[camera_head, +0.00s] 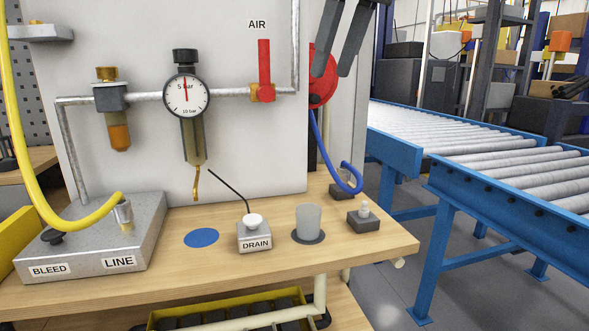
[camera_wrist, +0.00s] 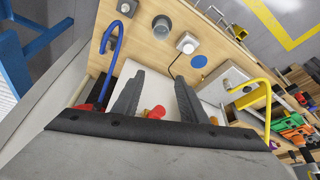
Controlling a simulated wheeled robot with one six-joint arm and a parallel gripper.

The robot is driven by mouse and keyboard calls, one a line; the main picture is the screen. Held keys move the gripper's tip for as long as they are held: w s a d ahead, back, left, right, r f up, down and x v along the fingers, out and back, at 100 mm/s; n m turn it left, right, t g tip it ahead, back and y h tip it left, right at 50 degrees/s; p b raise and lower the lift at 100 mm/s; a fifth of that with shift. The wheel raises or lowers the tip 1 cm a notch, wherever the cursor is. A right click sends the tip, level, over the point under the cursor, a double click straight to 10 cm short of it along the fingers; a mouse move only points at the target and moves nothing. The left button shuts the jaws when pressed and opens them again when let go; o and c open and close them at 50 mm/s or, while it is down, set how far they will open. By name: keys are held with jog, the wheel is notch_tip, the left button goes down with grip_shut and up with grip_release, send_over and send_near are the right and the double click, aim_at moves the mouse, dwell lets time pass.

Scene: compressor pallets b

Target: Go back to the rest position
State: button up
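My gripper (camera_head: 332,72) hangs at the top of the head view, right of the AIR valve, in front of the red hose reel (camera_head: 322,92). Its two dark fingers stand apart with nothing between them. In the wrist view my gripper (camera_wrist: 159,76) points toward the wooden bench, its fingers spread and empty. The AIR valve's red handle (camera_head: 264,62) stands upright on the pipe. The pressure gauge (camera_head: 187,96) has its needle pointing about straight up, near 5 bar.
The bench (camera_head: 365,246) carries the DRAIN button (camera_head: 254,234), a grey cup (camera_head: 308,222), a blue disc (camera_head: 202,238) and the LINE/BLEED block (camera_head: 90,245). A blue hose (camera_head: 325,150) and a yellow hose (camera_head: 20,140) hang nearby. Blue roller conveyors (camera_head: 435,205) stand at right.

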jog(key=s+d+f+m+t+h, duration=0.1)
jog(key=s+d+f+m, duration=0.1)
jog(key=d+f, duration=0.7)
jog(key=s+d+f+m, duration=0.25)
jog(key=d+f, duration=0.25)
jog(key=f, duration=0.9)
jog(key=s+d+f+m, duration=0.1)
jog(key=s+d+f, duration=0.1)
jog(key=f, duration=0.6)
jog(key=s+d+f+m+h, duration=0.1)
jog(key=s+d+f, duration=0.2)
jog(key=s+f, duration=0.2)
jog(key=s+d+f+m, duration=0.1)
jog(key=s+d+f, duration=0.2)
jog(key=f, duration=0.9)
jog(key=shift+s+d+h, duration=0.15)
jog(key=shift+s+h, duration=0.25)
jog(key=shift+s, duration=0.3)
